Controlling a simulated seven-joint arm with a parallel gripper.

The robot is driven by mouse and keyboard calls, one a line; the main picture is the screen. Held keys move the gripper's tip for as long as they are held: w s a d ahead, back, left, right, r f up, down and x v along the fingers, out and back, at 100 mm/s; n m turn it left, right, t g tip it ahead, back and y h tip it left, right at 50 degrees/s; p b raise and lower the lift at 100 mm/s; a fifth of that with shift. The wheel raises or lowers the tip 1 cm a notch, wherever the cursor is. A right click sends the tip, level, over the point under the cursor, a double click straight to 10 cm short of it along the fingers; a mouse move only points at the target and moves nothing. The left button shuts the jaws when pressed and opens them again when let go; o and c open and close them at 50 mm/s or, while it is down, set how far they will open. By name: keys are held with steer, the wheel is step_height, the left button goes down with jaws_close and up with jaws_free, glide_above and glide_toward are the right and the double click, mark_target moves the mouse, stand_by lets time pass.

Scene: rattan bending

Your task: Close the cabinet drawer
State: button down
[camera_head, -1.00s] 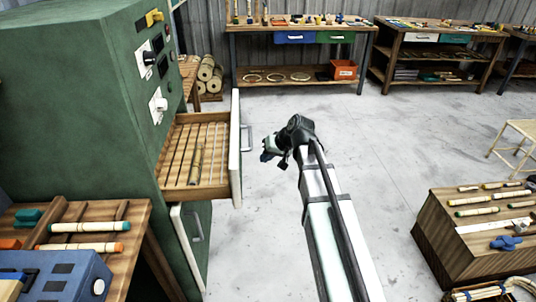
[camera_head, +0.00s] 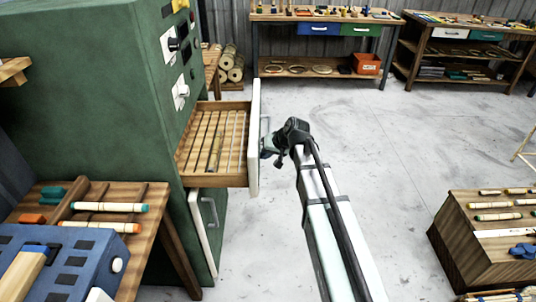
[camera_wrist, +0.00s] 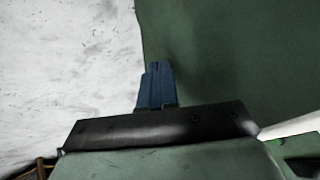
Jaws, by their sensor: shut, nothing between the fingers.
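The drawer (camera_head: 213,180) of the green cabinet (camera_head: 95,75) stands open in the head view. Its slatted tray holds a light stick (camera_head: 215,152). The white drawer front (camera_head: 254,165) faces right and carries a metal handle (camera_head: 265,128). My gripper (camera_head: 265,150) is just right of the drawer front, beside the handle and partly overlapping it; I cannot tell whether they touch. In the wrist view the blue fingers (camera_wrist: 157,85) are shut with nothing between them. The green cabinet side (camera_wrist: 235,60) fills the right of that view.
A lower white-fronted door (camera_head: 203,230) with a handle sits under the drawer. A wooden table (camera_head: 150,195) with sticks and a blue device (camera_head: 65,265) stands at front left. A wooden block (camera_head: 455,235) is at right. Floor beyond my arm (camera_head: 400,140) is clear.

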steer(key=shift+a, duration=0.1)
steer(key=a, duration=2.4)
steer(key=shift+r, duration=0.1)
steer(key=shift+d, duration=0.4)
steer(key=d, duration=0.4)
steer(key=shift+s+d+r, duration=0.1)
steer(key=shift+s+r, duration=0.1)
steer(key=v, duration=0.9)
steer(key=shift+r, duration=0.15)
